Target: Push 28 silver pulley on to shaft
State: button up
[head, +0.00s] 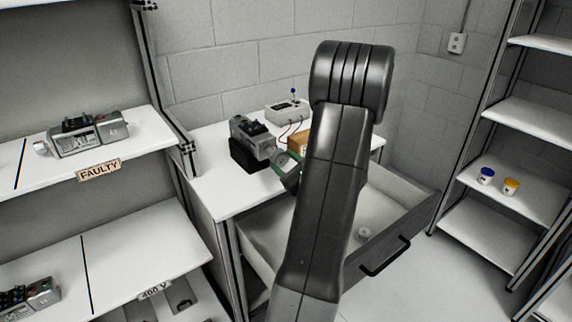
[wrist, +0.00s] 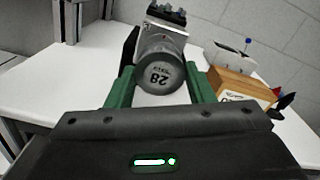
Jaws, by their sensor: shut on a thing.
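The silver pulley (wrist: 160,75), marked 28, sits between the green fingers of my gripper (wrist: 161,92) in the wrist view. The gripper is shut on it. Behind the pulley is a grey servo motor (wrist: 166,42) with a dark connector block on top. In the head view the motor (head: 250,135) stands on a black block on the white table, and my gripper (head: 285,168) is at its right front end. The shaft is hidden behind the pulley, so I cannot tell how far the pulley is on it.
A wooden box (wrist: 240,86) stands right of the motor, with a grey device (head: 288,110) behind. An open drawer (head: 403,247) extends below the table (head: 212,185). Shelves labelled FAULTY (head: 100,171) and 400 V (head: 154,290) stand at left. Two small jars (head: 486,176) are on the right shelf.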

jog(key=shift+w+a, duration=0.15)
jog(key=o, duration=1.2)
jog(key=shift+c, duration=0.3)
jog(key=shift+c, duration=0.2)
jog(key=shift+b+v, duration=0.6)
jog(key=shift+v, duration=0.85)
